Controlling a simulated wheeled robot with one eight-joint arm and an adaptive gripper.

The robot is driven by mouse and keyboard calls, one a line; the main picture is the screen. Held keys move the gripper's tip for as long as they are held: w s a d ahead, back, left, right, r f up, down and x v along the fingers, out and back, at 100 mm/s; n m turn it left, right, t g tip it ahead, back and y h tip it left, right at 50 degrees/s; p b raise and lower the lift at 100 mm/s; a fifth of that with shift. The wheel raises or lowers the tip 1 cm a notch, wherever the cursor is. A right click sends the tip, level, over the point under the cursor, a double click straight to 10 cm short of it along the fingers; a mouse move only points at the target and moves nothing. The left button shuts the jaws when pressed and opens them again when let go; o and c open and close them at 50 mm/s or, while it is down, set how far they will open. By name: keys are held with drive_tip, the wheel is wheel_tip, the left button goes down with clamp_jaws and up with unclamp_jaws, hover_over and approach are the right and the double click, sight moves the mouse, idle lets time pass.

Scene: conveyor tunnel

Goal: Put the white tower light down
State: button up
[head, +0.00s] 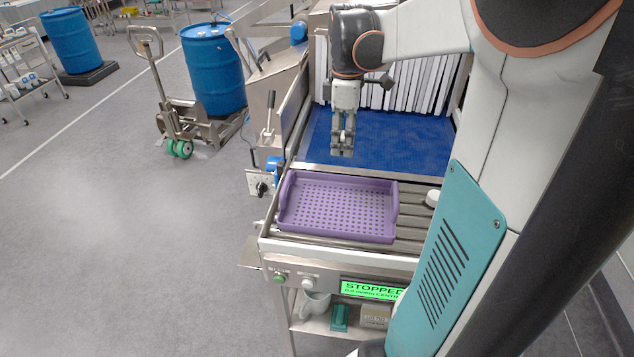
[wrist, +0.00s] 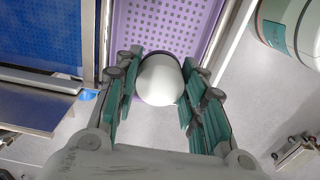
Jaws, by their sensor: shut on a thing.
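My gripper (head: 342,140) hangs fingers down above the blue belt (head: 400,145), in front of the white strip curtain, in the head view. In the wrist view my gripper (wrist: 155,95) has its green-padded fingers on both sides of a smooth, rounded white thing, the white tower light (wrist: 160,78). It is shut on this light. Only the light's rounded end shows in the wrist view, and the fingers mostly hide it in the head view. I cannot tell how far it is above the belt.
An empty purple perforated tray (head: 338,210) sits on the rollers before the belt; it also shows in the wrist view (wrist: 185,30). A small white round thing (head: 432,198) lies right of the tray. A green display (head: 372,290) reads "STOPPED". A lever (head: 270,115) stands left of the belt.

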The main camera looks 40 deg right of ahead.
sight(339, 207)
wheel_tip(339, 207, down, 20)
drive_tip(key=b, duration=0.4)
drive_tip(key=shift+s+r, duration=0.15)
drive_tip(key=shift+r, duration=0.1)
drive_tip(key=shift+f, duration=0.1)
drive_tip(key=o, duration=1.3)
wheel_tip(339, 207, up, 12)
drive_tip(key=p, duration=0.2)
drive_tip(key=shift+p, duration=0.3)
drive_tip(key=shift+a, duration=0.1)
